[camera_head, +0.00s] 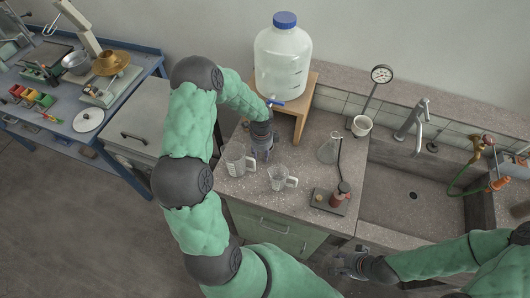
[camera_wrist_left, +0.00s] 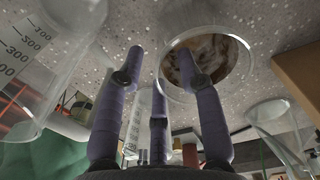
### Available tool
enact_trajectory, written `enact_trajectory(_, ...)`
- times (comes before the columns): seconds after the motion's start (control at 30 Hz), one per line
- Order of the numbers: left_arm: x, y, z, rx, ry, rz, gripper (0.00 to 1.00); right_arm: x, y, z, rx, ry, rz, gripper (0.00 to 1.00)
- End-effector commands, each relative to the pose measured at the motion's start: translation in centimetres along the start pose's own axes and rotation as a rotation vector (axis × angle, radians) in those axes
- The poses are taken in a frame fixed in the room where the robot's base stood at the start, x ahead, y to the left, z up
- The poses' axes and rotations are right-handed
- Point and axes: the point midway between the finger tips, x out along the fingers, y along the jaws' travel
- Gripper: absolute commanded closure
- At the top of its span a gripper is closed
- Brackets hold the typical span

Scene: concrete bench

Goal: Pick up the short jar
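A short round clear vessel with brownish contents, likely the short jar (camera_wrist_left: 232,62), stands on the speckled worktop in the left wrist view. My left gripper (camera_wrist_left: 143,42) has its purple fingers spread, with nothing seen held between them. One finger overlaps the jar in the picture; I cannot tell whether it touches. In the head view my left gripper (camera_head: 262,150) points down at the worktop in front of the wooden stand, and the jar is not clearly visible there. My right gripper (camera_head: 350,263) is low, in front of the cabinet, too small to judge.
Measuring jugs stand close by, one left (camera_head: 236,160) and one in front (camera_head: 279,178). A conical flask (camera_head: 329,150) and a small burner-like stand (camera_head: 331,200) are to the right. A large water bottle (camera_head: 283,62) sits on the wooden stand (camera_head: 304,108) behind. The sink (camera_head: 410,205) lies further right.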

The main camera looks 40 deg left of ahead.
Motion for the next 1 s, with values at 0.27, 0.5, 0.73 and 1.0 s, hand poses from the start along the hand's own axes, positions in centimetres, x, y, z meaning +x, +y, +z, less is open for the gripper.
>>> enact_trajectory(0.27,2.4,-0.1,0.0,-0.001,0.0,-0.001,0.63,0.5,0.2,0.0,0.0,0.0,0.0,0.6)
enact_trajectory(0.5,2.3,0.0,0.0,-0.001,0.0,-0.001,0.94,0.4,0.1,0.0,0.0,0.0,0.0,0.6)
enact_trajectory(0.73,2.3,0.0,0.0,-0.001,0.0,-0.001,1.0,0.4,0.1,0.0,0.0,0.0,0.0,0.6)
enact_trajectory(1.0,2.1,0.0,0.0,-0.001,0.0,0.0,1.0,0.4,0.1,0.0,0.0,0.0,0.0,0.6)
